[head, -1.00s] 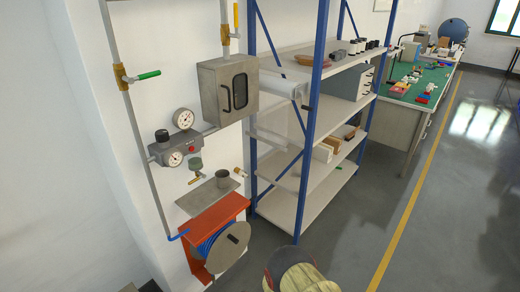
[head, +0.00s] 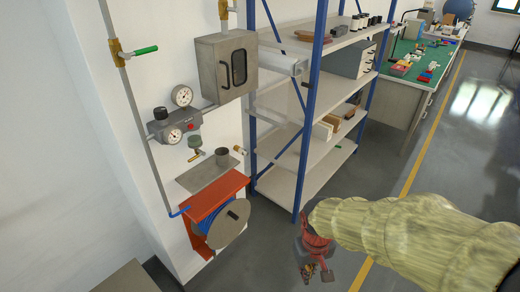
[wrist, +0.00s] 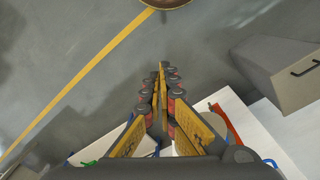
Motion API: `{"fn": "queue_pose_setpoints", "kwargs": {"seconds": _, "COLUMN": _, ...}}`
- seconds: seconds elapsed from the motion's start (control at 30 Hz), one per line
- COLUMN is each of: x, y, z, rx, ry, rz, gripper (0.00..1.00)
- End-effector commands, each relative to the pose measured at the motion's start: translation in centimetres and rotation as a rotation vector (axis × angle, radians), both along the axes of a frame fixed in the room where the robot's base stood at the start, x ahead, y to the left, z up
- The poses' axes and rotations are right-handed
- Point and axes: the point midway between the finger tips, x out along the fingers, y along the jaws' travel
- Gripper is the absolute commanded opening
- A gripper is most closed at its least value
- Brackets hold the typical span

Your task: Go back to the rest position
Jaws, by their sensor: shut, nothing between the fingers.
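My gripper (head: 317,271) hangs below the end of my sleeved arm at the lower right of the head view, over the grey floor in front of the shelf rack. It points downward, and nothing is held in it. In the wrist view my gripper (wrist: 162,72) shows its two yellow fingers with dark and red joints, brought together at the tips with bare floor beyond them.
A blue-posted shelf rack (head: 302,152) stands left of my gripper. An orange hose reel (head: 216,209) is at the wall below gauges (head: 176,125) and a grey box (head: 226,67). A green-topped bench (head: 407,63) is farther back. Floor right of the yellow line is open.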

Motion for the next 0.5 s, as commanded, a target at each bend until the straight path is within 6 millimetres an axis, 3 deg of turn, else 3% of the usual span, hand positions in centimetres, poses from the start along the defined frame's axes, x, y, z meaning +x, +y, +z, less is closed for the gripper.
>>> {"fn": "queue_pose_setpoints", "kwargs": {"seconds": 0.03, "x": -1.3, "y": -0.7, "z": 2.2, "rx": 0.007, "ry": -0.017, "rz": -0.035, "gripper": 0.00}}
{"fn": "queue_pose_setpoints", "kwargs": {"seconds": 0.23, "x": -5.9, "y": -2.6, "z": 8.8, "rx": 0.035, "ry": -0.100, "rz": -0.126, "gripper": 0.00}}
{"fn": "queue_pose_setpoints", "kwargs": {"seconds": 0.5, "x": -7.9, "y": -4.6, "z": 16.4, "rx": 0.076, "ry": -0.365, "rz": -0.194, "gripper": 0.00}}
